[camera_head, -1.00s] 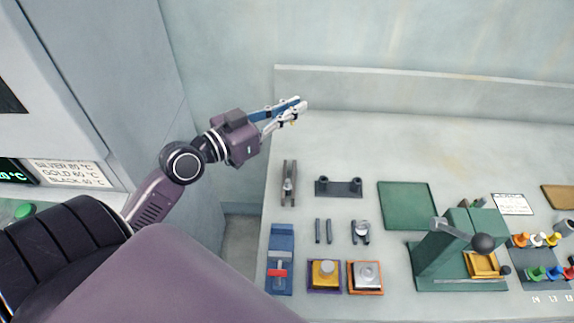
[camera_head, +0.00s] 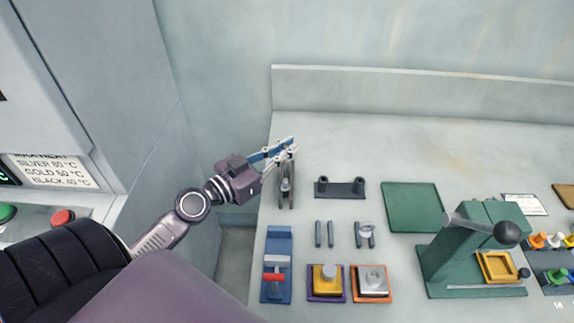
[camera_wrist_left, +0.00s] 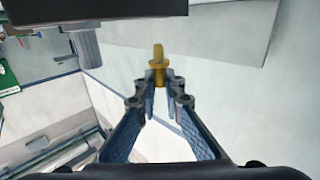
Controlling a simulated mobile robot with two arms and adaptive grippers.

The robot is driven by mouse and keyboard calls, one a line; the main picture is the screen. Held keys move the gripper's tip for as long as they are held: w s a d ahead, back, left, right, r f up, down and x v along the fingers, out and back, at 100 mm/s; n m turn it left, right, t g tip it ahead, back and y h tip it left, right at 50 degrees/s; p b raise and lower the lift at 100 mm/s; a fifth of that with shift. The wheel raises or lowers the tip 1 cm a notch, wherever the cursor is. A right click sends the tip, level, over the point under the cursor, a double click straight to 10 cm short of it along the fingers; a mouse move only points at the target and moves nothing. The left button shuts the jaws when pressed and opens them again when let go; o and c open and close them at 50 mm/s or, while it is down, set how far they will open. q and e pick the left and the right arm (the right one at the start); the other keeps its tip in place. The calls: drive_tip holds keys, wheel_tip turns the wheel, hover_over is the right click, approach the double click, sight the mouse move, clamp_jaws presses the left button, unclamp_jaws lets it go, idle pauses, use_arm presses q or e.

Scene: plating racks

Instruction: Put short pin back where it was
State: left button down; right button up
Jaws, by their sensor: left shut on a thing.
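My left gripper (camera_head: 290,148) is over the back left of the bench, just beyond the narrow grey stand. In the left wrist view, its fingertips (camera_wrist_left: 159,80) are shut on a small yellow pin (camera_wrist_left: 158,55), whose rounded end points away from the fingers. The pin cannot be made out in the head view. A dark block with two upright posts (camera_head: 341,189) stands to the right of the gripper. I cannot tell from these frames which spot the pin came from. My right gripper is not in view.
The narrow grey stand (camera_head: 287,190) is close below the gripper. Small grey bars (camera_head: 324,234), a blue fixture (camera_head: 278,262), yellow and silver blocks (camera_head: 327,280), a green mat (camera_head: 412,206) and a green lever press (camera_head: 470,245) stand nearby. The back of the bench is clear.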

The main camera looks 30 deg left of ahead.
sight(287, 160)
use_arm(q)
drive_tip(key=shift+f+b, duration=0.85)
drive_tip(key=shift+f, duration=1.15)
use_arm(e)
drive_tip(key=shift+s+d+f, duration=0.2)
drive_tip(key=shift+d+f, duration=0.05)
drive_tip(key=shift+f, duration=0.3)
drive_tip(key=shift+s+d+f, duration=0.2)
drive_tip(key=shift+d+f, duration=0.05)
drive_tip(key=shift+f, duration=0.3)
use_arm(q)
drive_tip(key=shift+f, duration=0.15)
drive_tip(key=c, duration=2.3)
unclamp_jaws()
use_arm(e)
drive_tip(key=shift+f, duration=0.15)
